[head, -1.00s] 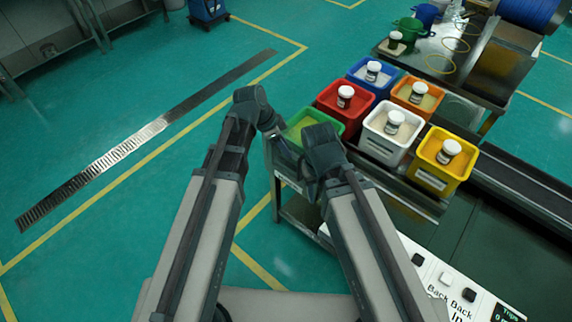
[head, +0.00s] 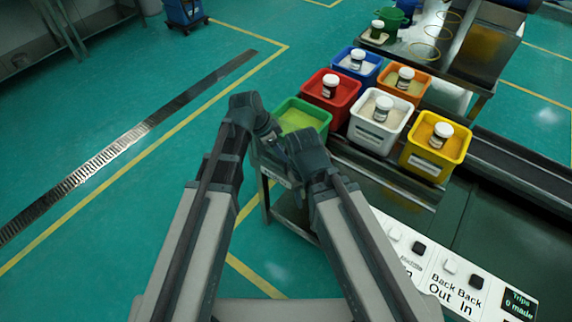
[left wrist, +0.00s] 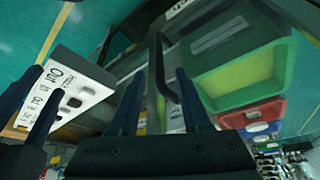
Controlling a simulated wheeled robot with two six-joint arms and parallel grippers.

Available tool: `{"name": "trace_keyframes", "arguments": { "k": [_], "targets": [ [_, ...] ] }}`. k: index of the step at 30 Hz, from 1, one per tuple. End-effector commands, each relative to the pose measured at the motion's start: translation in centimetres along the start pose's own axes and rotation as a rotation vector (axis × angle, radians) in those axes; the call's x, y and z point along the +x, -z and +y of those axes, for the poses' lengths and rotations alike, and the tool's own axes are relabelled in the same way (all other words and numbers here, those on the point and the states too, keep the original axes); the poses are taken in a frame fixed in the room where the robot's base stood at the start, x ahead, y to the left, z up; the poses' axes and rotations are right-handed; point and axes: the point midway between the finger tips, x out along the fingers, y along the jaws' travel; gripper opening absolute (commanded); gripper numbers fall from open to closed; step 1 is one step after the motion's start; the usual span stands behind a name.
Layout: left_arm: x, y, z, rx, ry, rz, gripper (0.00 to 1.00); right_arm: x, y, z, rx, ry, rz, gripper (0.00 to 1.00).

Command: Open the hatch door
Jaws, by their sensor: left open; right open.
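No hatch door can be made out for certain in the head view; my arms cover part of the machine's near side. In the left wrist view, a dark curved bar (left wrist: 160,62), which looks like a handle, stands in front of a grey-green panel. My left gripper (left wrist: 158,76) is open, with its two fingers either side of the bar's lower part in the picture; contact cannot be told. In the head view, my left gripper (head: 268,130) is beside the green bin. My right gripper (head: 280,165) is open just below it, its fingertips mostly hidden.
A green bin (head: 318,113), red bin (head: 343,112), white bin (head: 375,140) and yellow bin (head: 424,164) stand on the bench, with blue and orange bins behind. A white button panel (head: 440,262) is at lower right. Open green floor (head: 120,80) lies left.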

Motion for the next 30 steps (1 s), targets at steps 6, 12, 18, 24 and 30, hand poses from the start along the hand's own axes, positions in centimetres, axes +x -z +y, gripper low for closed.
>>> {"name": "trace_keyframes", "arguments": {
  "k": [6,12,18,24,30],
  "targets": [
    [3.8,-0.2,0.0,0.000,-0.001,0.000,0.47,3.6,0.2,-0.3,0.000,0.000,0.000,0.50],
    [5.1,-0.1,0.0,0.000,0.000,0.000,0.47,4.7,0.3,-0.5,0.000,0.000,0.000,0.50],
    [5.0,0.0,0.0,-0.001,0.000,0.000,0.47,4.6,0.3,-0.4,0.000,0.000,0.000,0.50],
    [5.0,0.0,0.0,-0.001,0.000,0.000,0.27,4.6,0.3,-0.4,0.000,0.000,0.000,0.50],
    [5.0,0.0,0.0,-0.001,0.000,0.000,0.00,4.6,0.3,-0.4,0.000,0.000,0.000,0.50]
  ]
}}
